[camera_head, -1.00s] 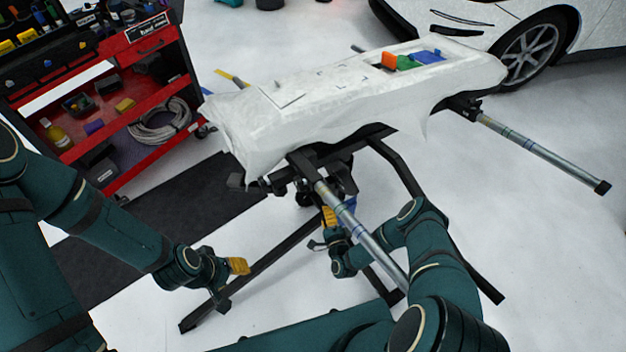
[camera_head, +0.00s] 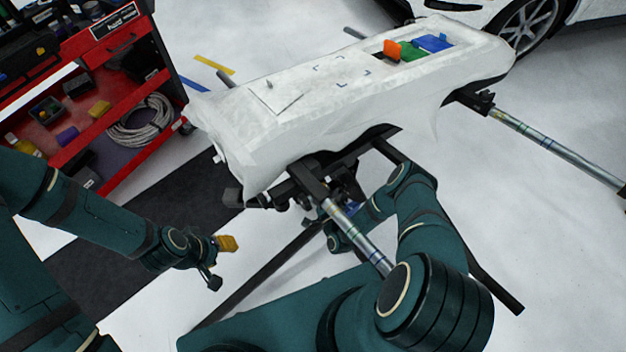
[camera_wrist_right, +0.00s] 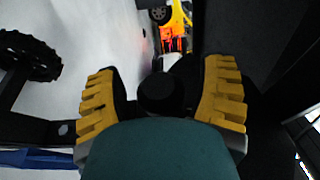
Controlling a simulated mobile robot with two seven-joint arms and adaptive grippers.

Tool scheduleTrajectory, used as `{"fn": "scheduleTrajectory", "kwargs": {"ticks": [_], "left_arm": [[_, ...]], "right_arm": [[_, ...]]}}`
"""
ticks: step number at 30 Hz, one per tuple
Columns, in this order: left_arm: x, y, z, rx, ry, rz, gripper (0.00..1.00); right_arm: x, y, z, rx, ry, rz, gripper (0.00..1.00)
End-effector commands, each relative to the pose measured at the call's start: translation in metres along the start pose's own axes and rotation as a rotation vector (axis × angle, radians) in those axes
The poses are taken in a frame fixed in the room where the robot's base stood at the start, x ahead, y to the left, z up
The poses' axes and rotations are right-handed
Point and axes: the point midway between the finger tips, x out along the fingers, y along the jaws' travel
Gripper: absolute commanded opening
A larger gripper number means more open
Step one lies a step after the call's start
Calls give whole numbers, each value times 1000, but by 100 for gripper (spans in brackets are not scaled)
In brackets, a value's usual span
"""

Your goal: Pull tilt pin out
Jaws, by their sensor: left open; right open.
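The stand (camera_head: 315,182) is a dark frame under a white-draped top. In the right wrist view a dark round knob (camera_wrist_right: 160,92), which looks like the tilt pin's head, sits between the yellow ridged fingers of my right gripper (camera_wrist_right: 162,68). The fingers are open on both sides of it; contact is not visible. The pin's shaft is hidden. In the head view my right gripper is mostly hidden below the stand's frame. My left gripper (camera_head: 221,263) is open and empty, out to the left of the stand.
The draped top (camera_head: 290,110) carries orange, green and blue items. Metal tubes (camera_head: 355,235) stick out from the stand toward me and to the right. A red tool cart (camera_head: 125,85) stands at left, a white car (camera_head: 470,15) behind. Floor at right is clear.

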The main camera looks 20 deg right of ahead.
Motion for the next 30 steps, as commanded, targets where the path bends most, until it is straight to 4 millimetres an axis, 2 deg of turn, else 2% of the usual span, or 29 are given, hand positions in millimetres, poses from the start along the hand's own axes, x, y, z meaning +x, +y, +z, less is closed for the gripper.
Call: {"fn": "scheduleTrajectory", "kwargs": {"ticks": [11,15,17,30], "left_arm": [[0,0,0,0,-1,0,47],[0,0,0,0,-1,0,47],[0,0,0,0,-1,0,47],[0,0,0,0,0,0,47]], "right_arm": [[-2,0,-1,0,2,0,71],[-2,0,-1,0,2,0,22],[-2,0,-1,0,2,0,1],[-3,0,-1,0,1,1,0]]}}
